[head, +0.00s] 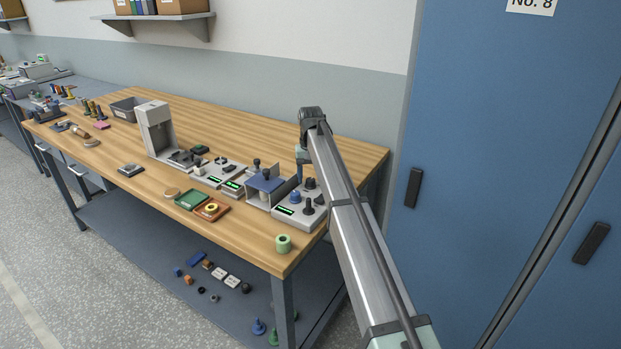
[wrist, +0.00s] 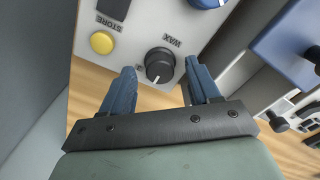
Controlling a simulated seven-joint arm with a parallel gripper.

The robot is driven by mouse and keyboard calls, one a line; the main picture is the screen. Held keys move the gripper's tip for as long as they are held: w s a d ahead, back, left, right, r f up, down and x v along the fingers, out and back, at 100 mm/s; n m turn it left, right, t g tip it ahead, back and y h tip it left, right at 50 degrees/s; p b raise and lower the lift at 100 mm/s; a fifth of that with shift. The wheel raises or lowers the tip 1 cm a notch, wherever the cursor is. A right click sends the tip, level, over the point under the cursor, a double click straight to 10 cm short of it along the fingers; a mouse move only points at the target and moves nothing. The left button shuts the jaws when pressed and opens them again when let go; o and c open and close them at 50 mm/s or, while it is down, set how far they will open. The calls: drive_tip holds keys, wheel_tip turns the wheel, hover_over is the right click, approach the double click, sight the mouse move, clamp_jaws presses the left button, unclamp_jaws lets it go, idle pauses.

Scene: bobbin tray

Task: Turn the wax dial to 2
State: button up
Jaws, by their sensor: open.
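The wax dial (wrist: 160,64) is a round black knob on a light grey panel (wrist: 138,40), with the word WAX printed beside it. A pale mark shows on the knob's lower part in the picture; the scale figures are too small to read. My gripper (wrist: 160,67) is open, with one blue finger on each side of the dial and visible gaps between them. It holds nothing. In the head view my gripper (head: 298,172) points down over the back of the control unit (head: 286,222) at the bench's right end. Contact with the panel cannot be told.
A yellow STORE button (wrist: 102,43) is left of the dial, and a blue knob (wrist: 207,3) is beyond it. A blue-topped holder (head: 266,183) stands left of the unit. A blue cabinet (head: 480,150) stands right.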

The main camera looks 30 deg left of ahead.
sight(311, 179)
wheel_tip(311, 179, up, 13)
idle(0.4)
idle(0.4)
drive_tip(key=s+d+f+g+h, duration=0.1)
drive_tip(key=s+d+f, duration=0.4)
drive_tip(key=d+f, duration=1.05)
drive_tip(key=s+d+f+h, duration=0.2)
drive_tip(key=s+d+f, duration=0.4)
drive_tip(key=d+f, duration=1)
drive_tip(key=s+d+f+g+h, duration=0.1)
drive_tip(key=s+d+f, duration=0.4)
drive_tip(key=d+f, duration=1.1)
drive_tip(key=s+d+f+m+g+y, duration=0.1)
drive_tip(key=s+d+f+m, duration=0.1)
drive_tip(key=s+d+f, duration=0.5)
drive_tip(key=s+d+f+m+g+y, duration=0.15)
drive_tip(key=s+d+f, duration=0.25)
drive_tip(key=s, duration=0.5)
drive_tip(key=s+d+f+m+g, duration=0.1)
drive_tip(key=s+d+f+m, duration=0.1)
drive_tip(key=s+d+f, duration=0.5)
drive_tip(key=s+d+m+g+y, duration=0.1)
drive_tip(key=s+m, duration=0.1)
drive_tip(key=s, duration=0.9)
drive_tip(key=shift+s+d, duration=0.25)
drive_tip(key=shift+d, duration=0.05)
drive_tip(key=shift+y, duration=0.25)
